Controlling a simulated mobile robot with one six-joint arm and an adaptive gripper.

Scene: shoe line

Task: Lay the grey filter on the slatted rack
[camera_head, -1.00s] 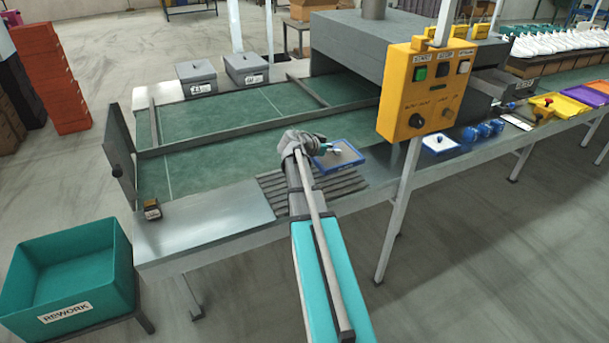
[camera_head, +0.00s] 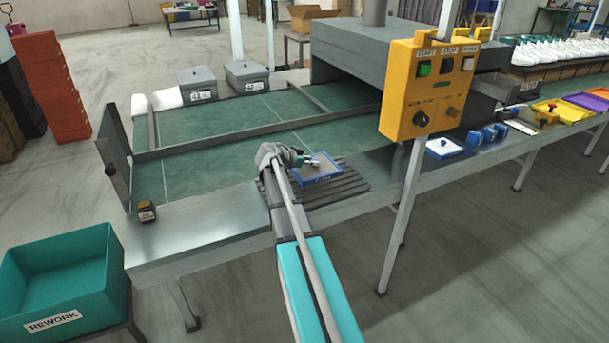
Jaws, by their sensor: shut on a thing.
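The grey filter (camera_head: 319,172), a flat grey panel with a blue frame, is at the end of my arm at the bench's front part. My gripper (camera_head: 311,161) is shut on it, near its upper left side; my wrist hides part of the grip. The slatted rack (camera_head: 345,188), a set of dark parallel bars, lies on the metal bench top. The filter appears over the back part of the rack. I cannot tell whether it touches the bars or hangs just above them.
A yellow control box (camera_head: 428,88) on a white post stands right of the rack. Another blue-framed piece (camera_head: 443,148) lies beyond the post. A green belt (camera_head: 200,150) with rails runs behind. The bench top (camera_head: 205,218) to the left is mostly bare; a teal rework bin (camera_head: 60,285) stands lower left.

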